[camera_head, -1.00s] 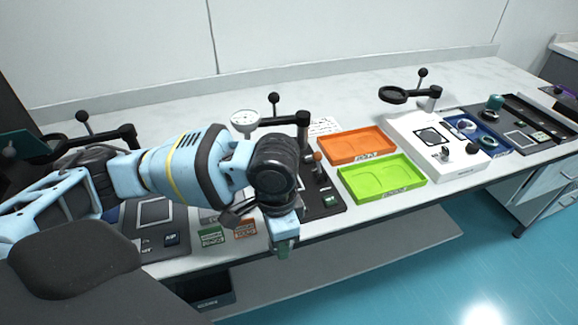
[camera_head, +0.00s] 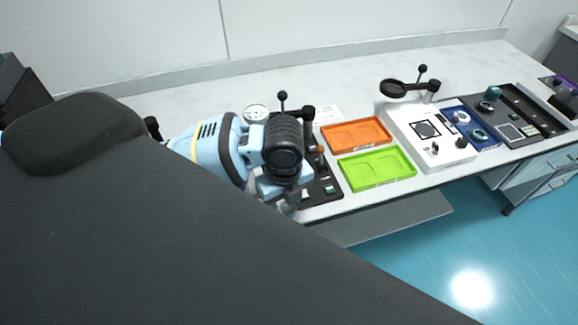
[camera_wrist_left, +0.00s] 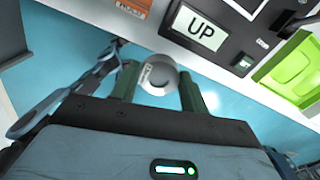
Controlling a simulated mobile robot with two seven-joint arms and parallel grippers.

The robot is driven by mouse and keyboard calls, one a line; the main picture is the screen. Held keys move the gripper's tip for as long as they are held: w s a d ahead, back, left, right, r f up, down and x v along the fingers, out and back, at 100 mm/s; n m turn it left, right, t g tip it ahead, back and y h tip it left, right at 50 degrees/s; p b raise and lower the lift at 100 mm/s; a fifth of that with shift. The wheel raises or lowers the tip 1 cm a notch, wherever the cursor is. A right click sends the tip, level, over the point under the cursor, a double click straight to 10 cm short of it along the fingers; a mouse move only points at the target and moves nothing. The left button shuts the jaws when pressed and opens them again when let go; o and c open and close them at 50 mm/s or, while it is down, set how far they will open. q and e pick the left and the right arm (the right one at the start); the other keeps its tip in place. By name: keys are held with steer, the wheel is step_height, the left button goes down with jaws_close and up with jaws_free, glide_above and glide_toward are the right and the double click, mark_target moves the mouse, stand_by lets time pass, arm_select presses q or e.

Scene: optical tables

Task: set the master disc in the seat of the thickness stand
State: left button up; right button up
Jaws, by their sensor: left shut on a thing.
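My left gripper (camera_head: 291,204) is at the front of the bench, before the thickness stand (camera_head: 327,188). In the left wrist view its green fingers (camera_wrist_left: 160,84) are shut on a pale round disc (camera_wrist_left: 158,74), which looks like the master disc. The disc is held in the air, with blue floor behind it. The stand has a black base, a dark post and a white dial (camera_head: 256,113). Its seat is hidden behind my left arm. The wrist view shows a panel reading UP (camera_wrist_left: 203,30) beyond the fingers. My right gripper is not in view.
An orange tray (camera_head: 356,121) and a green tray (camera_head: 349,176) lie right of the stand. Further right is a white instrument (camera_head: 400,126) with a magnifier (camera_head: 393,88). The bench behind is mostly clear. A large dark part of my body covers the lower left.

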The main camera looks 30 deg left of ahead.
arm_select(q)
steer(key=shift+w+a, duration=0.25)
steer(key=shift+w, duration=0.05)
steer(key=w+a, duration=0.2)
steer(key=w, duration=0.2)
steer(key=w+a+f, duration=0.1)
steer(key=w+a, duration=0.1)
steer(key=w, duration=0.2)
steer(key=w+a+b, duration=0.1)
steer(key=w+a, duration=0.1)
steer(key=w, duration=0.2)
steer(key=shift+a+f, duration=0.1)
steer(key=shift+f, duration=0.1)
steer(key=shift+w+a, duration=0.25)
steer(key=shift+w, duration=0.2)
steer(key=shift+w+a+f, duration=0.15)
steer(key=shift+w+f, duration=0.05)
steer(key=shift+w, duration=0.05)
step_height(320, 180, down, 3)
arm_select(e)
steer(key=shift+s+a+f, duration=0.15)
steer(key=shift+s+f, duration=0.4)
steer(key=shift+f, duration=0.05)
arm_select(q)
steer(key=shift+f, duration=0.1)
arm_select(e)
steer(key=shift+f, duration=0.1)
